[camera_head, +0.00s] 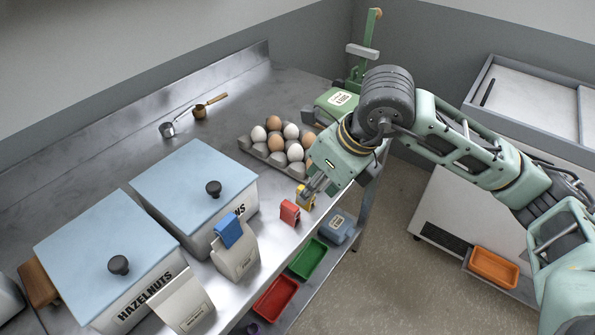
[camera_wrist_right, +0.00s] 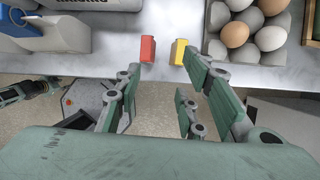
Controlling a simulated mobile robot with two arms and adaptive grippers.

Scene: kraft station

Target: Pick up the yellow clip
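The yellow clip (camera_head: 307,198) stands on the steel counter near its front edge, right of the red clip (camera_head: 289,212). My right gripper (camera_head: 310,190) is right over the yellow clip in the head view and partly hides it. In the right wrist view the right gripper (camera_wrist_right: 163,68) is open, its fingers apart with nothing held. There the yellow clip (camera_wrist_right: 180,52) is just ahead of the fingertips, nearer the right finger. The red clip (camera_wrist_right: 148,49) is ahead of the left finger. Contact with the yellow clip cannot be told. My left gripper does not show in the head view.
An egg carton (camera_head: 257,150) sits behind the clips. A paper bag with a blue clip (camera_head: 229,230) and a lidded hazelnut bin (camera_head: 110,255) stand left. Red (camera_head: 275,299), green (camera_head: 308,258) and blue (camera_head: 338,226) trays are below the counter edge. The back counter is mostly clear.

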